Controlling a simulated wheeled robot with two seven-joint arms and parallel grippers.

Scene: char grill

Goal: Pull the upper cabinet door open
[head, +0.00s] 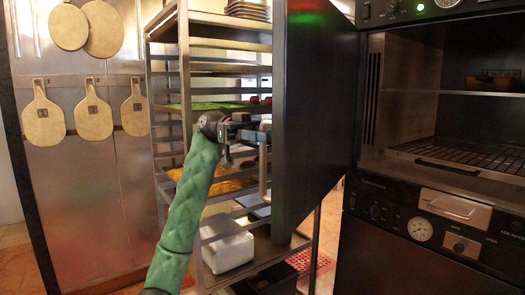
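The upper cabinet door (315,110) is a dark panel standing swung out, well open, from the left side of the upper oven compartment (425,105). Its grey bar handle (263,170) is on the door's far, left-facing side. My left gripper (256,134), on the green-sleeved arm, is at the upper part of this handle, beside the door's left edge. Its fingers are small and overlap the handle, so I cannot tell whether they close on it. My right gripper is not in view.
A metal rack (180,100) with trays stands behind my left arm and the door. Wooden paddles (92,115) hang on the wall at left. The open compartment holds a wire grate (460,158). Below it is a panel with a gauge (419,230).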

